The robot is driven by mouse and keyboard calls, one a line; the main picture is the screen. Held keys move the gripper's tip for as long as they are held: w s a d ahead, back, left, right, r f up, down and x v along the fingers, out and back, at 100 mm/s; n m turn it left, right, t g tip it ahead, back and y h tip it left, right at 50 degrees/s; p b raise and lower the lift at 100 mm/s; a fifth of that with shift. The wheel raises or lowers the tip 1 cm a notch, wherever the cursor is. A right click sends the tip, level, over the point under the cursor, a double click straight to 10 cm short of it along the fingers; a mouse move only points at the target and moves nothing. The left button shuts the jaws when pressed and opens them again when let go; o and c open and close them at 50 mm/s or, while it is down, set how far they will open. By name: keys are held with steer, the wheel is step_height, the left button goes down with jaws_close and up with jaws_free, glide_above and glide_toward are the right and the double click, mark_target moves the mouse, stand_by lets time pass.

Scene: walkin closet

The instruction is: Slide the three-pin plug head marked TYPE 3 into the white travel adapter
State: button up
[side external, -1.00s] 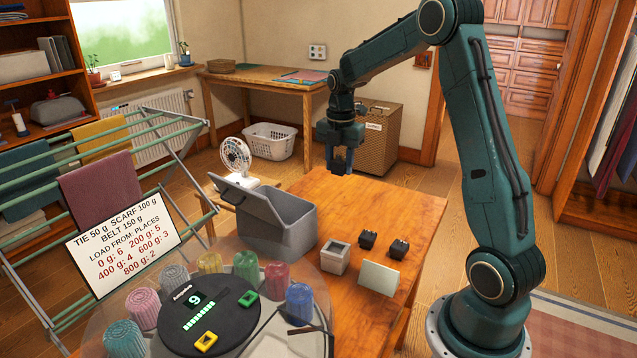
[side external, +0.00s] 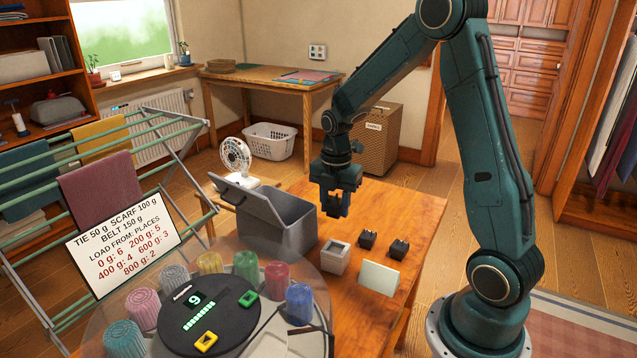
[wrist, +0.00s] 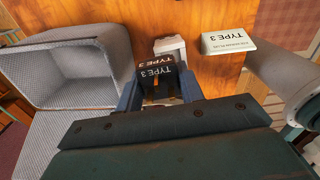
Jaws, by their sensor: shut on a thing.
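My gripper (side external: 335,208) is shut on a black plug head (wrist: 155,72) marked TYPE 3, which shows between the blue fingers in the wrist view. It holds the plug head in the air above the table, beyond the white travel adapter (side external: 334,259) in the side view. The adapter is a pale box with a dark recess in its top, standing on the table apart from the plug head. In the wrist view the adapter (wrist: 170,46) is partly hidden behind the plug head.
Two other black plug heads (side external: 367,239) (side external: 398,249) stand right of the adapter. A white card (side external: 379,277) stands near them; it reads TYPE 3 in the wrist view (wrist: 229,44). An open grey box (side external: 270,232) is close on the left. The table's far right is clear.

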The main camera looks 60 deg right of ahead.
steer(key=s+a, duration=0.1)
steer(key=s+a+f, duration=0.1)
steer(key=shift+a+f, duration=0.3)
steer(key=shift+f, duration=0.1)
glide_above(336, 253)
steer(key=shift+f, duration=2.2)
steer(key=shift+f, duration=1.1)
stand_by(2.2)
steer(key=o, duration=1.5)
steer(key=shift+w+r, duration=0.1)
